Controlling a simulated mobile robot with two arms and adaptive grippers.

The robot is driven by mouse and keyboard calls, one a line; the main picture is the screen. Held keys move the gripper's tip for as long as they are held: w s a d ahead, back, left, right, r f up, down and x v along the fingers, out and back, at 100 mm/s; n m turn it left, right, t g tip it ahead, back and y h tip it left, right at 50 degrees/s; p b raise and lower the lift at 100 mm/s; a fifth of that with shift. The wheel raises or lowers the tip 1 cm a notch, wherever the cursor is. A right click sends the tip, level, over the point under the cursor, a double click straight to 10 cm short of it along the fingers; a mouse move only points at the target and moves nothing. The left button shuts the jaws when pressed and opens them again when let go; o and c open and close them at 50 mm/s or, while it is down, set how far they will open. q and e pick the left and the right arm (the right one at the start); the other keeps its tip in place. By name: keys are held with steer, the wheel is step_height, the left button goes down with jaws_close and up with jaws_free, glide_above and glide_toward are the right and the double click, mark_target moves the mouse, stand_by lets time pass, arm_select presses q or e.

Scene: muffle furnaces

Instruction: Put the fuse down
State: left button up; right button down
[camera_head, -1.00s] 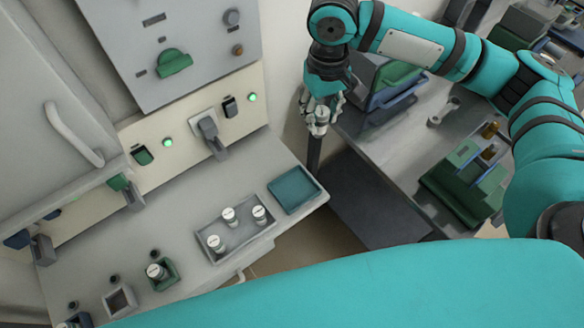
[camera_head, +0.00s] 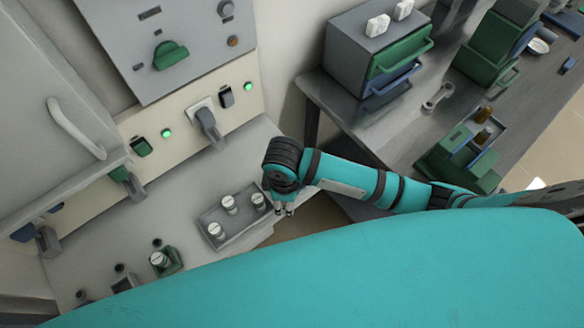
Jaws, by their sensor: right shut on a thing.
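My right gripper (camera_head: 283,209) points down over the right end of the grey ledge, just right of the grey fuse tray (camera_head: 240,236). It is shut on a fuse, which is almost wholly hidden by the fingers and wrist. White fuses stand upright in the grey tray: one at front left (camera_head: 215,231), one at the back (camera_head: 229,203) and one at the right (camera_head: 259,201). Another white fuse (camera_head: 158,259) stands in a green socket. The teal square tray at the ledge's right end is hidden behind my arm. My left gripper is out of view.
A panel with a green knob (camera_head: 168,54), switches and lit green lamps (camera_head: 248,86) rises behind the ledge (camera_head: 190,187). To the right, a grey bench (camera_head: 385,140) carries drawer boxes (camera_head: 372,62), a wrench (camera_head: 438,97) and green blocks.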

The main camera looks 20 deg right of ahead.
steer(key=w+d, duration=0.1)
steer(key=w, duration=0.2)
steer(key=w+d, duration=0.2)
steer(key=w, duration=0.1)
steer(key=w+d+p, duration=0.1)
steer(key=w, duration=0.2)
steer(key=shift+w+d+f, duration=0.1)
steer(key=shift+d+f, duration=0.05)
steer(key=shift+f, duration=0.25)
steer(key=shift+w+d, duration=0.3)
steer(key=shift+w, duration=0.3)
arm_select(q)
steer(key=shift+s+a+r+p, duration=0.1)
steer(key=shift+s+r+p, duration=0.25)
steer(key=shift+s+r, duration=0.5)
arm_select(e)
steer(key=shift+w+f, duration=0.1)
steer(key=shift+f, duration=1.8)
steer(key=c, duration=0.9)
jaws_free()
steer(key=shift+d, duration=0.1)
steer(key=shift+c, duration=0.2)
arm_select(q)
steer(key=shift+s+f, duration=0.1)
arm_select(e)
step_height(320, 180, up, 12)
